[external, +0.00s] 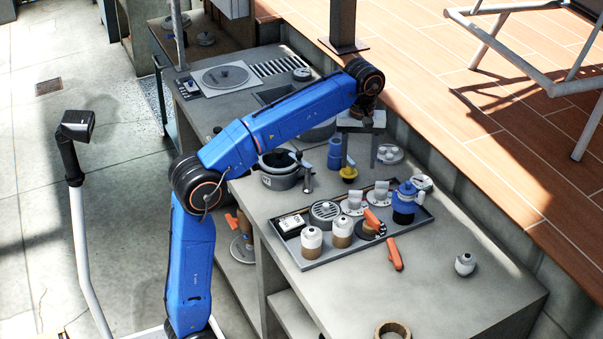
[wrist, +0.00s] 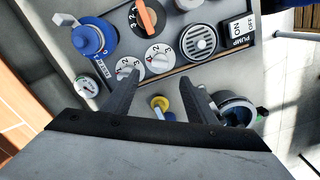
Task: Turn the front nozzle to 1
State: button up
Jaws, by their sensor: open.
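Two grey nozzle knobs on white numbered dials stand side by side on the tray panel: the left one (external: 355,200) and the right one (external: 381,191) in the external view. In the wrist view a dial with a red mark (wrist: 160,57) lies right of another dial (wrist: 127,68). Which one is the front nozzle is not readable, and the settings are too small to be sure of. My gripper (external: 360,156) is open above the counter, behind the panel. In the wrist view, my gripper (wrist: 168,82) has its fingers apart, with no knob held between them.
On the panel are a blue valve (external: 404,203), an orange lever (external: 395,253), a round grille (external: 325,210), a pump switch (external: 291,223) and capped bottles (external: 312,242). A yellow-based object (external: 349,172) stands below my gripper. The counter's front right is mostly clear.

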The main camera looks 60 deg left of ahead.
notch_tip(320, 180, up, 7)
jog(key=shift+f, duration=0.2)
dwell(0.5)
jog(key=s+a+f+m, duration=0.15)
jog(key=s+f, duration=0.35)
jog(key=s, duration=0.5)
jog(key=s+a+f+m+t+y, duration=0.1)
jog(key=s+a+f, duration=0.1)
jog(key=s+f, duration=0.6)
jog(key=s+a+f+m, duration=0.1)
jog(key=s+f+m, duration=0.15)
jog(key=s, duration=0.95)
jog(key=s+d+f+m+t, duration=0.2)
jog(key=d+f+m, duration=0.1)
jog(key=f, duration=0.8)
jog(key=s+d+f+m+t+h, duration=0.1)
jog(key=s+d+f+m, duration=0.1)
jog(key=f, duration=0.9)
jog(key=shift+s+d+f+m+t, duration=0.2)
jog(key=shift+d+m+t, duration=0.2)
jog(key=shift+d+m, duration=0.55)
jog(key=shift+r, duration=0.1)
